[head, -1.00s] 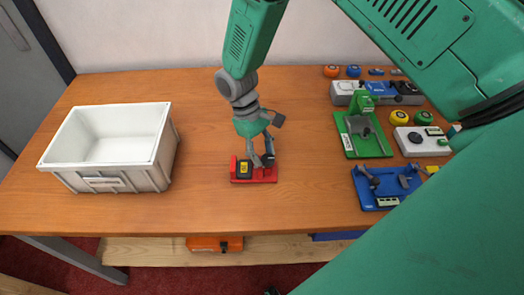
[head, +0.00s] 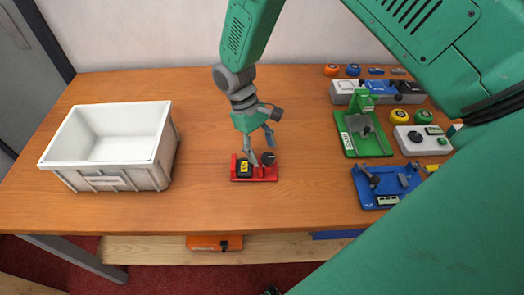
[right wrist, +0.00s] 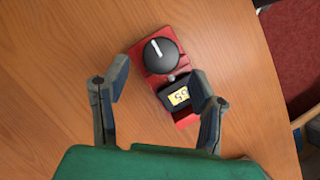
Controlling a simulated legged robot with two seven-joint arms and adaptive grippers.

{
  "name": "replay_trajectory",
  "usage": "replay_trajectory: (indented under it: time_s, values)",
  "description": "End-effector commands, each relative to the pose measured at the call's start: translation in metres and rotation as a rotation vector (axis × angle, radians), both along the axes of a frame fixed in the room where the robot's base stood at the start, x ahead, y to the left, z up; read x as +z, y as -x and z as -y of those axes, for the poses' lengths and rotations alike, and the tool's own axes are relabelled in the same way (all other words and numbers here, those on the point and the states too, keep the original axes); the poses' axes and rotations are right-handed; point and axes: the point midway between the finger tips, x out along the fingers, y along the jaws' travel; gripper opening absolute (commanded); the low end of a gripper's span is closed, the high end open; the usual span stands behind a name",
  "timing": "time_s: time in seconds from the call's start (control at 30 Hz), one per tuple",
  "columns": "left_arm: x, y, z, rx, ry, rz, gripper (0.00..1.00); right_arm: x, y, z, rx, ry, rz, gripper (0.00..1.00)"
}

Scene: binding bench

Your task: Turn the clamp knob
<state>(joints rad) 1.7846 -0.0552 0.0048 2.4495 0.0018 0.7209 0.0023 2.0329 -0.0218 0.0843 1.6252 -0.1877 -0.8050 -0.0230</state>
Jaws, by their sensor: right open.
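A red clamp (head: 262,179) sits on the wooden bench near the middle. It carries a round black knob (head: 268,158) on its right and a small block with a yellow display (head: 244,168) on its left. In the right wrist view the knob (right wrist: 160,55) has a white pointer line, and the display (right wrist: 179,96) shows dark digits. My right gripper (head: 262,149) is open and empty, just above the clamp. In the wrist view its fingers (right wrist: 158,75) are spread apart, and the knob is clear of them. My left gripper is not in view.
A white bin (head: 118,180) stands at the left. A green fixture (head: 362,135), a blue fixture (head: 385,190), a grey block (head: 345,92) and a white box (head: 412,142) stand at the right. Bench around the clamp is clear.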

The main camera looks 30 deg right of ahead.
Motion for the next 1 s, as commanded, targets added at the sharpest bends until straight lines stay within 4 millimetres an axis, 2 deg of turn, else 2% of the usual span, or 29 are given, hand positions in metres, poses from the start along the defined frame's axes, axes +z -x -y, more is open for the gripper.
replay_trajectory:
  time_s: [0.3, 0.5, 0.7, 1.0]
  values:
    - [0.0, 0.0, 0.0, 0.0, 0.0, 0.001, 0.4, 0.062, -0.027, -0.007, 0.001, -0.001, 0.005, 0.52]
    - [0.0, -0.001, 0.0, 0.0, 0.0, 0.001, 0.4, 0.089, -0.037, -0.01, 0.001, 0.0, 0.002, 0.52]
    - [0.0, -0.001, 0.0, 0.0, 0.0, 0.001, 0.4, 0.097, -0.04, -0.011, 0.001, 0.0, 0.0, 0.52]
    - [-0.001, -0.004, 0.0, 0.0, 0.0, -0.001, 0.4, 0.097, -0.04, -0.011, 0.001, 0.0, 0.0, 0.52]
